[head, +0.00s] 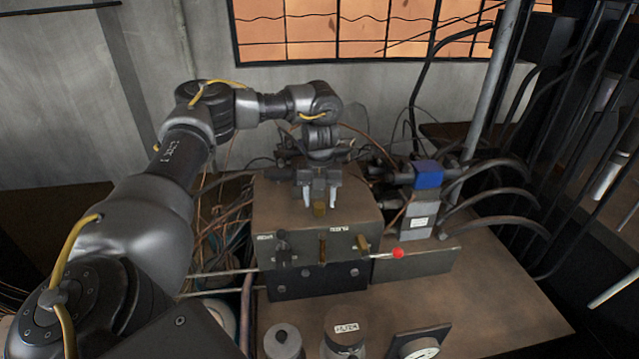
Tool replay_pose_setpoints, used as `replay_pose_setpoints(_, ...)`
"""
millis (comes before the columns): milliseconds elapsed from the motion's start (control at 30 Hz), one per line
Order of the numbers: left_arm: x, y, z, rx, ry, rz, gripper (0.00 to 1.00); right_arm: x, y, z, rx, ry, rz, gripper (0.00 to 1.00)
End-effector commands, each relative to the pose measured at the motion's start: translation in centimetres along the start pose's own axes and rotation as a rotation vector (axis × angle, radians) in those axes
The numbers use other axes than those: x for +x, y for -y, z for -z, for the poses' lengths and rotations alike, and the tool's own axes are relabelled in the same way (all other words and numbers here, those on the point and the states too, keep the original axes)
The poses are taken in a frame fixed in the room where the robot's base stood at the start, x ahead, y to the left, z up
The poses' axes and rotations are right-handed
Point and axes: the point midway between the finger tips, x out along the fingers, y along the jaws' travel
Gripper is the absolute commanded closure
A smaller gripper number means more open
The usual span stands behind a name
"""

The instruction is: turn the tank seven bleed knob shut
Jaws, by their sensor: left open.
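A brown metal box (275,205) stands on the bench in the middle of the head view. Small knobs line its front: a dark one (282,246), a brass one (322,249) and another brass one (362,243). White labels sit along the top front edge, too small to read surely; I cannot tell which knob is the tank seven bleed knob. My left gripper (320,196) points down over the box top, open. A brass piece (319,210) shows just below and between its fingertips; whether they touch it I cannot tell. My right gripper is out of view.
A red ball-ended rod (398,253) sticks out at the box's right. A blue-topped valve block (428,175) with thick hoses stands behind right. Labelled jar (345,335), grey canister (282,342) and gauge (420,347) stand in front. The bench's right front is clear.

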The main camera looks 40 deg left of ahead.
Motion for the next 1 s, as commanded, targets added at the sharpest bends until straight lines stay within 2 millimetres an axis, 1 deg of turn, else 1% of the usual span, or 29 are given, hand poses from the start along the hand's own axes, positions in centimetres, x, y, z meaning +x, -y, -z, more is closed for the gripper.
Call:
replay_pose_setpoints(300, -5.8, 0.1, -0.1, 0.002, 0.005, 0.002, 0.49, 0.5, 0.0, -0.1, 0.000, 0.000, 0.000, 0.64)
replay_pose_setpoints(500, -8.5, 0.1, 0.0, 0.001, 0.003, 0.000, 0.49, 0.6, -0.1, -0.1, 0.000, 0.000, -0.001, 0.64)
replay_pose_setpoints(600, -9.2, 0.0, 0.0, 0.000, 0.001, 0.000, 0.49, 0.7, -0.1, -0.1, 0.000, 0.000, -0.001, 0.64)
replay_pose_setpoints(700, -9.4, 0.0, 0.0, 0.000, 0.000, 0.000, 0.49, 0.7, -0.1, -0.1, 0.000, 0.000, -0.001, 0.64)
replay_pose_setpoints(1000, -9.5, 0.0, 0.0, 0.000, -0.001, 0.000, 0.49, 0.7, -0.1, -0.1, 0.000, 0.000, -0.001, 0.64)
